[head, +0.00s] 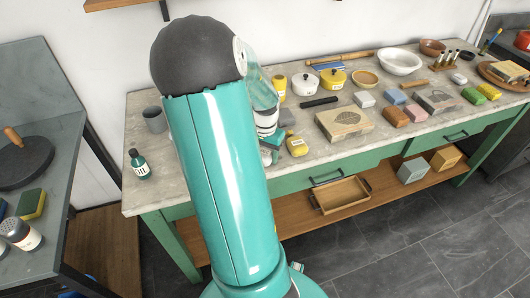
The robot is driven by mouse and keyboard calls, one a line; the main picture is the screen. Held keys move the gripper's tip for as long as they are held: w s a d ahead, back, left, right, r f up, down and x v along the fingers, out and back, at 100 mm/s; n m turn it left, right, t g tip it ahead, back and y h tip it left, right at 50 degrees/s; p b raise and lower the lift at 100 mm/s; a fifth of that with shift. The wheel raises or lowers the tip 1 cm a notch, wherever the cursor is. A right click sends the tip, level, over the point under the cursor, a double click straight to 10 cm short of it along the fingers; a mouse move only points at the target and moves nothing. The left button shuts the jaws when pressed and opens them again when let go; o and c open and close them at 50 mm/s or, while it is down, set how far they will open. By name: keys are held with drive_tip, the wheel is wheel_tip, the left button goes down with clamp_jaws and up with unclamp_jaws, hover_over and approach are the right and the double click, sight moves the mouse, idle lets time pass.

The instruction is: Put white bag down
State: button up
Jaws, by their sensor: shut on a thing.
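My gripper (270,146) shows only in part, behind my teal upper arm, low over the left half of the grey worktop (190,178). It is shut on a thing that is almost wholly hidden. A small pale patch (266,157) shows below the jaws and fits the white bag, but I cannot make out its outline. I cannot tell whether it touches the worktop. A yellow bottle (296,146) lies just right of the gripper.
A grey mug (153,119) and a dark green bottle (140,165) stand left of my arm. Boxes, pots, bowls and coloured blocks crowd the worktop to the right. A wooden tray (340,194) sits on the lower shelf.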

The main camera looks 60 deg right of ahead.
drive_tip(key=shift+f, duration=0.3)
